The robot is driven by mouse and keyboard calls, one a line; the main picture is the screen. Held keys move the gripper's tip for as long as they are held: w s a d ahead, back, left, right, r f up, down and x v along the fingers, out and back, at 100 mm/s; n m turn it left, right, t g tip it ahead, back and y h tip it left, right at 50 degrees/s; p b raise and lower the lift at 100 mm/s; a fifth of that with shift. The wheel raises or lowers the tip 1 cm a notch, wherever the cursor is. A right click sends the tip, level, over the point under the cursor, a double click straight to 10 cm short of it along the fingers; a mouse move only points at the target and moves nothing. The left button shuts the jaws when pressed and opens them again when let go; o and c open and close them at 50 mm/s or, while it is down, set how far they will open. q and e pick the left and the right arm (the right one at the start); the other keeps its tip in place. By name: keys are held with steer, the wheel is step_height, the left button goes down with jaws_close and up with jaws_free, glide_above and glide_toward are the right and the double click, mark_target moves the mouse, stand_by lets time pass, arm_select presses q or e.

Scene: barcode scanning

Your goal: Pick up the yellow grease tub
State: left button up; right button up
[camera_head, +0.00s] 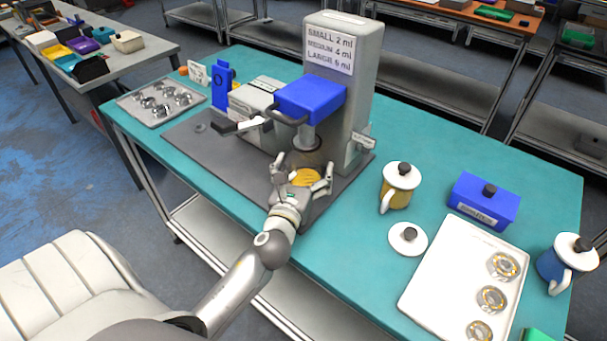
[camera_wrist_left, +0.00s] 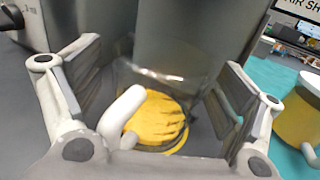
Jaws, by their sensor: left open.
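My left gripper (camera_head: 303,173) is open at the front of the grey dispensing machine. A round yellow thing with brown streaks (camera_head: 305,179) lies between its spread fingers, under the machine's nozzle; it also shows in the left wrist view (camera_wrist_left: 157,122). A white curved handle (camera_wrist_left: 121,110) stands before it there. The fingers look apart from it. I cannot tell whether this is an open tub seen from above. A yellow tub with a white lid and handle (camera_head: 396,192) stands upright to the right of the machine, and shows at the right edge of the left wrist view (camera_wrist_left: 299,118).
The machine (camera_head: 352,85) stands on a dark base plate. A loose white lid (camera_head: 408,239), a white tray with round parts (camera_head: 437,285), a blue box (camera_head: 484,203) and a blue tub (camera_head: 567,262) occupy the right. Teal table (camera_head: 345,240) is clear in front.

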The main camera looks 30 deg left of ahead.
arm_select(q)
steer(key=c, duration=1.1)
steer(key=shift+r, duration=0.1)
